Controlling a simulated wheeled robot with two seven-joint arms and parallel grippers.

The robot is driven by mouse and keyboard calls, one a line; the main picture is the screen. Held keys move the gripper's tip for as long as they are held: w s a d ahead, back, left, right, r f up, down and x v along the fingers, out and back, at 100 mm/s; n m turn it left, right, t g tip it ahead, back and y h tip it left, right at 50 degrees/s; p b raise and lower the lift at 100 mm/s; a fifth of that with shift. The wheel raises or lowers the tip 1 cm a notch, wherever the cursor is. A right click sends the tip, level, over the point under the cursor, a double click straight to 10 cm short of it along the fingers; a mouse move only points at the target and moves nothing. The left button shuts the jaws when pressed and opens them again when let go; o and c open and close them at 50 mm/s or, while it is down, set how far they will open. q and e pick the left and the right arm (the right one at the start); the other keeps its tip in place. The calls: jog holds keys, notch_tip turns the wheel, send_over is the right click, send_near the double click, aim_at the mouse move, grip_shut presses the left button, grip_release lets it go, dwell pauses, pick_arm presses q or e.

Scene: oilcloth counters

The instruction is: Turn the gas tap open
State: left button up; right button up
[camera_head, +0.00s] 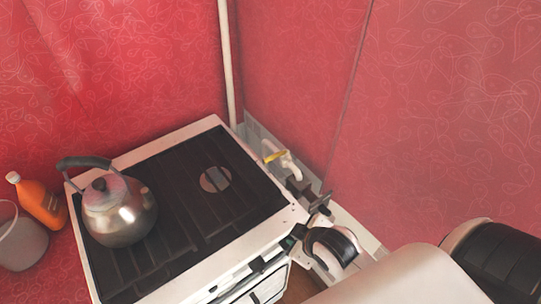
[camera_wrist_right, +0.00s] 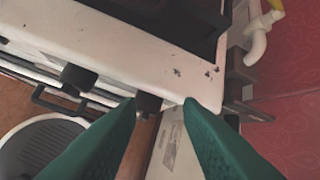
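The gas tap has a yellow handle (camera_head: 274,156) on a white pipe (camera_head: 290,166) beside the stove's right rear side, near the wall corner. In the right wrist view the white pipe (camera_wrist_right: 261,36) is at the upper right, with a bit of the yellow handle (camera_wrist_right: 277,5) cut by the top edge. My right gripper (camera_head: 304,221) is by the stove's front right corner, in front of the tap and apart from it. Its green fingers (camera_wrist_right: 160,104) are spread with nothing between them. My left gripper is out of view.
The white stove (camera_head: 215,122) has a dark top with a steel kettle (camera_head: 120,215) on its left. Black knobs (camera_wrist_right: 79,77) line its front. An orange bottle (camera_head: 42,205) and a grey bucket (camera_head: 22,243) stand left. Red walls close the back and right.

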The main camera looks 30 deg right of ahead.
aim_at(271, 157)
jog(key=w+d+n+t, duration=0.1)
jog(key=w, duration=0.1)
jog(key=w+d+n+t, duration=0.1)
jog(key=w+n, duration=0.1)
jog(key=w, duration=0.1)
jog(key=w+d+n+t, duration=0.1)
jog(key=w+n+t, duration=0.1)
jog(key=shift+w+d+r, duration=0.1)
jog(key=shift+w+d, duration=0.15)
jog(key=shift+d, duration=0.05)
jog(key=w+d+r+n+t+y, duration=0.35)
jog(key=w+n+t, duration=0.2)
jog(key=n, duration=0.25)
jog(key=shift+g+h, duration=0.45)
jog(key=x, duration=0.4)
jog(key=p+x, duration=0.1)
jog(key=x, duration=0.7)
jog(key=shift+w+d+f, duration=0.15)
jog(key=shift+d+f, duration=0.15)
jog(key=shift+f, duration=0.05)
grip_shut()
